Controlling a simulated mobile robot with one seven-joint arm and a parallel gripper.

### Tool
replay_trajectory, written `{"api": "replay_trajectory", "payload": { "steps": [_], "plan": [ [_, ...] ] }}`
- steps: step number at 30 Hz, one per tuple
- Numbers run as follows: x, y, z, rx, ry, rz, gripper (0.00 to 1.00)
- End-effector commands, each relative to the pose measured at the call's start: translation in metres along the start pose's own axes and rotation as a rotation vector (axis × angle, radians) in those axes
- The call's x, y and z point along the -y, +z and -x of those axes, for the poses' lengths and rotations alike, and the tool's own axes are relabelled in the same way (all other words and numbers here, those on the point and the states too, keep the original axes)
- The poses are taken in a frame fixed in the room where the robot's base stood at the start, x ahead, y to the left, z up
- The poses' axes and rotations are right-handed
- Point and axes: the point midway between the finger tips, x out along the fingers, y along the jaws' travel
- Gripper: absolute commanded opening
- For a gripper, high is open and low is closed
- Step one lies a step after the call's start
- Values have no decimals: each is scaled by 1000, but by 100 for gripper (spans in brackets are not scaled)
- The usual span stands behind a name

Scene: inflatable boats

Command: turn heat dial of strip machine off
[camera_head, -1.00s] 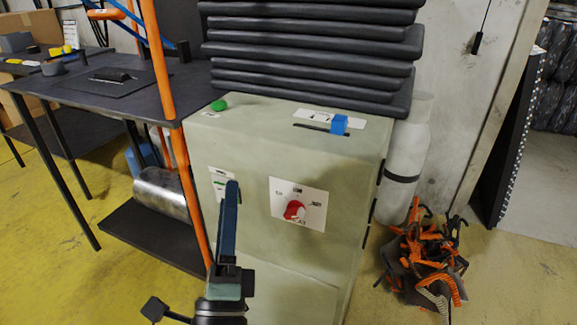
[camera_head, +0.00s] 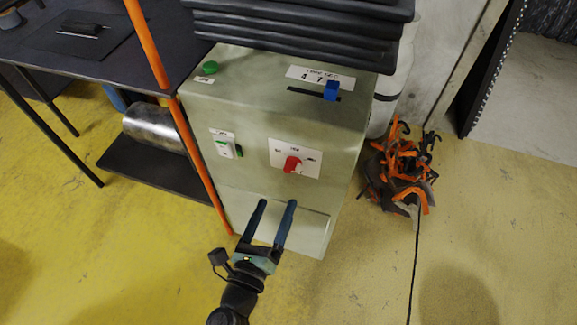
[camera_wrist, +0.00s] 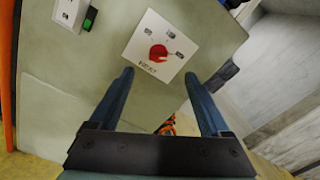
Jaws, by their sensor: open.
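The strip machine (camera_head: 262,125) is a pale grey-green cabinet. Its red dial (camera_head: 292,165) sits on a white labelled plate on the front face, and the dial also shows in the wrist view (camera_wrist: 158,53), above and between my fingertips. My gripper (camera_head: 277,205) is open and empty, with two blue fingers pointing at the front face below the dial. In the wrist view my gripper (camera_wrist: 157,75) has its fingers spread on either side below the dial plate. Nothing covers the dial. I cannot tell whether the fingertips touch the cabinet.
A green switch (camera_head: 226,149) is left of the dial. A green button (camera_head: 210,67) and a blue slider (camera_head: 331,90) are on top. An orange post (camera_head: 180,120) and dark table (camera_head: 100,45) stand left. Orange-black straps (camera_head: 400,170) lie right. Yellow floor in front is clear.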

Motion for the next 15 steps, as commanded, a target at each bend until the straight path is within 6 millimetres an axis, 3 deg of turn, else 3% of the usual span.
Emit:
{"api": "replay_trajectory", "payload": {
  "steps": [9, 15],
  "plan": [
    [0, 0, -68, 2, -4, 0, 81],
    [0, 0, -93, 1, -2, 1, 81]
  ]
}}
